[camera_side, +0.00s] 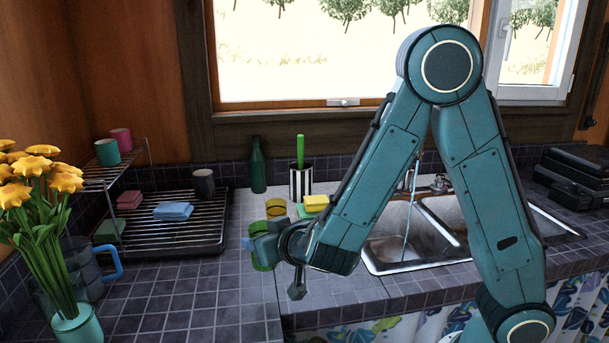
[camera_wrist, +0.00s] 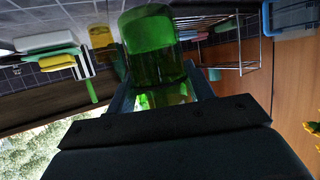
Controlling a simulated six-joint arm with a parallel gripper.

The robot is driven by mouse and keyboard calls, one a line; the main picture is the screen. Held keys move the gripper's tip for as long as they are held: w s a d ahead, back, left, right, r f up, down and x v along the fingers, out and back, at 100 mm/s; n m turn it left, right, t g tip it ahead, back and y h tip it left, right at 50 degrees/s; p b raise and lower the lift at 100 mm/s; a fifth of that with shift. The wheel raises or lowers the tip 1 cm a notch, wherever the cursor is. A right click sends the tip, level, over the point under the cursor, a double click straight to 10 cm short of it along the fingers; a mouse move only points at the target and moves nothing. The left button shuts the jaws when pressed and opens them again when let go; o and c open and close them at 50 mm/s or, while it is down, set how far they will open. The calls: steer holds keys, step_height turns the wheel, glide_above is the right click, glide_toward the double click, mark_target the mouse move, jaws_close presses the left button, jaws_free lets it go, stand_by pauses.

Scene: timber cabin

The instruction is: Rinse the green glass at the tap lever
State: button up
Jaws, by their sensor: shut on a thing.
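The green glass (camera_side: 262,261) is at the counter left of the sink, partly hidden by my gripper (camera_side: 262,243). In the wrist view the green glass (camera_wrist: 155,40) is large and see-through between the two fingers of my gripper (camera_wrist: 160,92), which is shut on it. I cannot tell whether its base touches the tiles. The tap lever (camera_side: 441,183) is behind the sink (camera_side: 381,268), right of my forearm. A thin pale stream (camera_side: 406,228) that looks like water drops into the left basin; my arm hides part of the tap.
A yellow glass (camera_side: 275,207) stands just behind the green one. Beyond are a striped holder (camera_side: 300,184), a yellow sponge (camera_side: 316,202) and a dark green bottle (camera_side: 257,166). A drying rack (camera_side: 190,238) and flowers (camera_side: 42,190) are left. Tiles in front are clear.

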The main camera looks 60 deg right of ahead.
steer(key=shift+s+a, duration=0.55)
steer(key=shift+a, duration=0.25)
steer(key=shift+s+a, duration=0.5)
steer(key=shift+a, duration=0.25)
steer(key=shift+r, duration=0.1)
stand_by(0.6)
steer(key=s+a+r, duration=0.2)
steer(key=a+r, duration=0.2)
steer(key=shift+s, duration=0.4)
stand_by(0.4)
steer(key=shift+f, duration=0.1)
stand_by(0.4)
steer(key=w+d+f, duration=0.1)
steer(key=w+d, duration=0.1)
steer(key=d, duration=0.1)
steer(key=w+d+f, duration=0.1)
steer(key=w+d, duration=0.1)
steer(key=d, duration=0.1)
steer(key=w+d+f, duration=0.1)
steer(key=w+d, duration=0.1)
steer(key=d, duration=0.1)
steer(key=shift+w+d+f, duration=0.2)
steer(key=shift+w+f, duration=0.15)
steer(key=shift+w+d+f, duration=0.15)
steer(key=shift+w+d, duration=0.15)
steer(key=shift+d, duration=0.35)
steer(key=shift+d, duration=0.1)
